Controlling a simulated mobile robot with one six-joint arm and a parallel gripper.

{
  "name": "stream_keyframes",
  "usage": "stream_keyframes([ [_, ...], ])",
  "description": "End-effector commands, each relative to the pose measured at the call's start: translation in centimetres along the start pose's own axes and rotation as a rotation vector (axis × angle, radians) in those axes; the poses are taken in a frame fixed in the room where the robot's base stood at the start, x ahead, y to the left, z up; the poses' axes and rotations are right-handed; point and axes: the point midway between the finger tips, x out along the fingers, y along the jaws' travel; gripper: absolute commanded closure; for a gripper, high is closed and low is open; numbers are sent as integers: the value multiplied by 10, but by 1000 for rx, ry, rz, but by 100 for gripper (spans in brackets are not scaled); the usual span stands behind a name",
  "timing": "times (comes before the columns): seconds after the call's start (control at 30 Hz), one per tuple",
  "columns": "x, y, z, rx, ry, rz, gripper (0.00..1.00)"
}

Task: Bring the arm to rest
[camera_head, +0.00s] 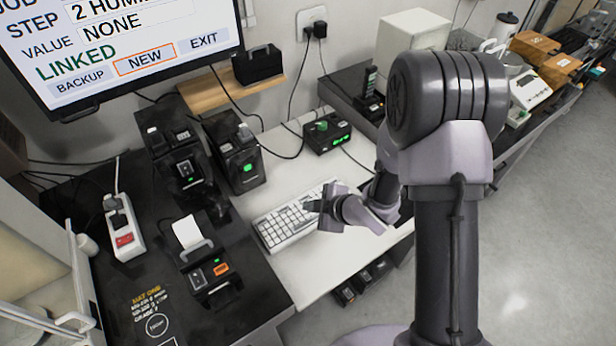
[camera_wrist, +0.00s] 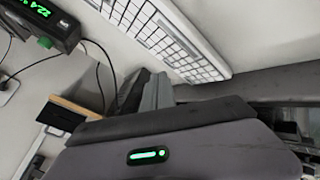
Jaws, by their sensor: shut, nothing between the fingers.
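My gripper (camera_head: 314,205) is over the right part of the white keyboard (camera_head: 288,216) in the head view, its fingers pointing left. My arm is bent, with its large grey joint high at the right. In the wrist view my gripper's fingers (camera_wrist: 147,90) are together with nothing held. The keyboard (camera_wrist: 165,38) shows above them there. I cannot tell the exact gap between fingers and keys.
A black box with a green display (camera_head: 326,134) stands behind the keyboard. Dark devices, a printer with paper (camera_head: 188,232) and a power strip (camera_head: 122,228) crowd the left black table. A large monitor (camera_head: 125,45) hangs at upper left. The floor at right (camera_head: 550,230) is clear.

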Motion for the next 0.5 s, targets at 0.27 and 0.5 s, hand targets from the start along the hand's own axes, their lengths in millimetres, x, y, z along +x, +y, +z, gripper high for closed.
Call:
stream_keyframes([
  [0.27,-92,83,13,300,-258,178,100],
  [0.5,-296,66,-23,1221,-428,438,100],
])
